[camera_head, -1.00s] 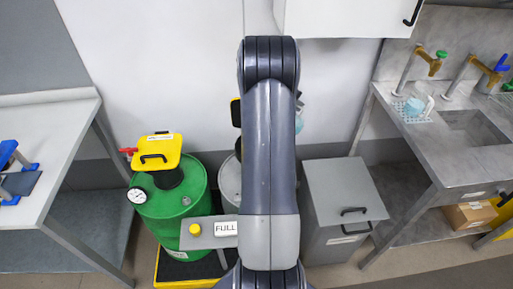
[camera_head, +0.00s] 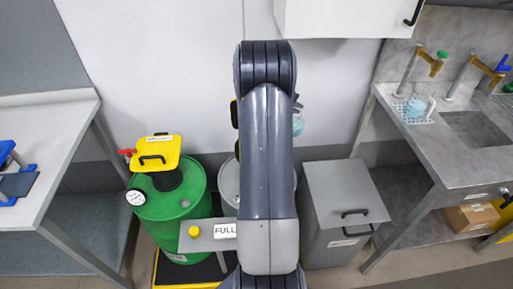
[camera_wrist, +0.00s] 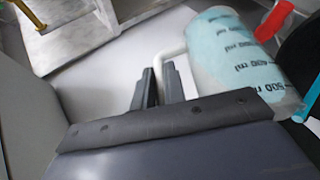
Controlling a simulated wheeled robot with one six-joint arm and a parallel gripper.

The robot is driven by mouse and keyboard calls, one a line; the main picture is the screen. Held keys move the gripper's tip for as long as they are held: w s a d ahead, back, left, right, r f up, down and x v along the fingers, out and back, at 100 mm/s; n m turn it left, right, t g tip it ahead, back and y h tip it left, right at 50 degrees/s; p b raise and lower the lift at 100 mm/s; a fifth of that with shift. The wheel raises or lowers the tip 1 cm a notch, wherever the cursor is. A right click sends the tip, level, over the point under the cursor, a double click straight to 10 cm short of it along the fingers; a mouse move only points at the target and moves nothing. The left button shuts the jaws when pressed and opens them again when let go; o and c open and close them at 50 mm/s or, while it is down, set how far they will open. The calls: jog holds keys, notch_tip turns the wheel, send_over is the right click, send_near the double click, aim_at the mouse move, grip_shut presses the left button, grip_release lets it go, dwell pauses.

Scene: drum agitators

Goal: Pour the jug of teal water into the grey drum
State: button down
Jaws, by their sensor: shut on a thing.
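The clear jug of teal water (camera_wrist: 240,65) with black ml marks fills the upper right of the wrist view. My gripper (camera_wrist: 160,85) is shut on its pale handle (camera_wrist: 168,55). The grey drum (camera_head: 229,184) stands behind my arm, mostly covered. The edge of a raised yellow lid (camera_head: 234,113) shows above it. The drum's opening is hidden, and I cannot tell how far the jug is from it.
A green drum (camera_head: 180,218) with a yellow-lidded funnel (camera_head: 154,150) and gauge stands left of the grey drum. A grey bin (camera_head: 338,200) stands at right. Benches flank both sides; a white cabinet (camera_head: 345,18) hangs above.

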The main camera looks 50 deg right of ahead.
jog(key=shift+w+a+f+h+b, duration=0.3)
jog(key=shift+f+h+b, duration=0.2)
jog(key=shift+b, duration=0.35)
dwell(0.6)
jog(key=shift+w+a+n+g+h+b, duration=0.4)
jog(key=shift+a+g+h+b, duration=0.1)
jog(key=shift+a+h+b, duration=0.25)
dwell(1.3)
jog(key=shift+w+a+r+g+h+b, duration=0.2)
jog(key=shift+w+a+h+b, duration=0.25)
jog(key=shift+b, duration=0.4)
jog(key=shift+w+a+r+g+h+b, duration=0.1)
jog(key=shift+w+a+r+h+b, duration=0.2)
jog(key=shift+a+b, duration=0.4)
jog(key=shift+w, duration=0.15)
jog(key=shift+a+n+b, duration=0.1)
jog(key=shift+n+b, duration=0.2)
jog(key=shift+b, duration=0.3)
jog(key=shift+w+a+f+h+b, duration=0.2)
jog(key=shift+w+a+h+b, duration=0.2)
jog(key=shift+b, duration=0.85)
